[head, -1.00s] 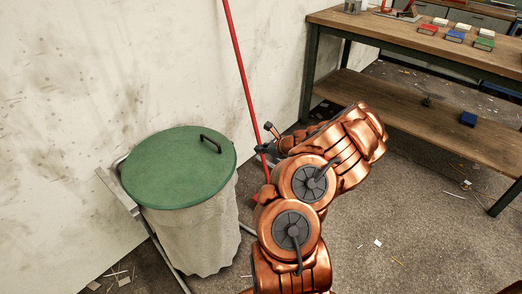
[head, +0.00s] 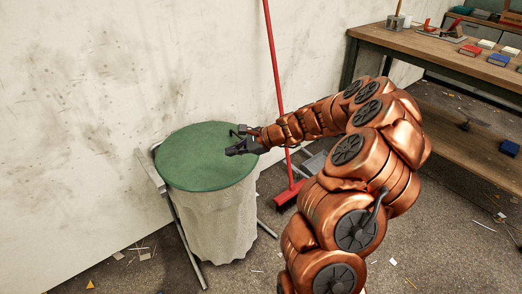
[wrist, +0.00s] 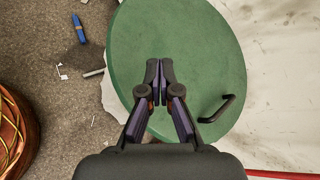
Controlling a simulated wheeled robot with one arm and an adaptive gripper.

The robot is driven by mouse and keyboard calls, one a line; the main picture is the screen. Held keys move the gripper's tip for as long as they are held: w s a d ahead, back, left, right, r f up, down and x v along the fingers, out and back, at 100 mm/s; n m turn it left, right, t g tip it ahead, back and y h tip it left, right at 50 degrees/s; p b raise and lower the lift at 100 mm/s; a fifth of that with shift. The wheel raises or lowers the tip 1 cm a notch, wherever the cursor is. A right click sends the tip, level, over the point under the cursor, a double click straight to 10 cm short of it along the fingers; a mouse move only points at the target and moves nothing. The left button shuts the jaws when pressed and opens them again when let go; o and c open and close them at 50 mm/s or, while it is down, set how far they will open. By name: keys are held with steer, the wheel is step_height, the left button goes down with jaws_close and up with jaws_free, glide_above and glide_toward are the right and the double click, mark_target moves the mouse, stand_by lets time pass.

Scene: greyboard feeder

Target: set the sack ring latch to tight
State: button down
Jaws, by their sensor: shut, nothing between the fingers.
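The sack holder has a round green lid (head: 200,172) over a pale sack (head: 215,228) on a grey metal stand (head: 150,172). The lid also fills the middle of the wrist view (wrist: 190,35). My gripper (head: 238,149) is above the right part of the lid, near its dark handle. In the wrist view my gripper (wrist: 159,66) has its fingertips together over the lid, with nothing between them. The handle (wrist: 218,110) is to the right of the fingers there. I cannot make out the ring latch in either view. Contact with the lid cannot be told.
A red broom (head: 273,80) leans on the wall behind my arm. A grey dustpan (head: 315,161) lies by it. A workbench (head: 425,50) with several small blocks stands at the right. A blue piece (wrist: 79,28) and scraps lie on the floor. The wall is close behind the holder.

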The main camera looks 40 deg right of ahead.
steer(key=s+a+r+n+g+b, duration=0.1)
steer(key=s+a+n+g+b, duration=0.1)
steer(key=s+a+n+g, duration=0.5)
steer(key=s+a+r+n+g+b, duration=0.1)
steer(key=s+a+n, duration=0.5)
steer(key=s+a, duration=0.5)
steer(key=s+d+f+n+g+h+b, duration=0.1)
steer(key=s+n+h, duration=0.3)
steer(key=s, duration=0.6)
steer(key=s+d+f+n+g+h+b, duration=0.1)
steer(key=s+f+n+g+h+b, duration=0.1)
steer(key=s, duration=0.8)
steer(key=shift+s+d+f+n+h+b, duration=0.15)
steer(key=shift+d+f+n+h+b, duration=0.3)
steer(key=shift+f+n+h, duration=0.35)
steer(key=shift+r, duration=0.15)
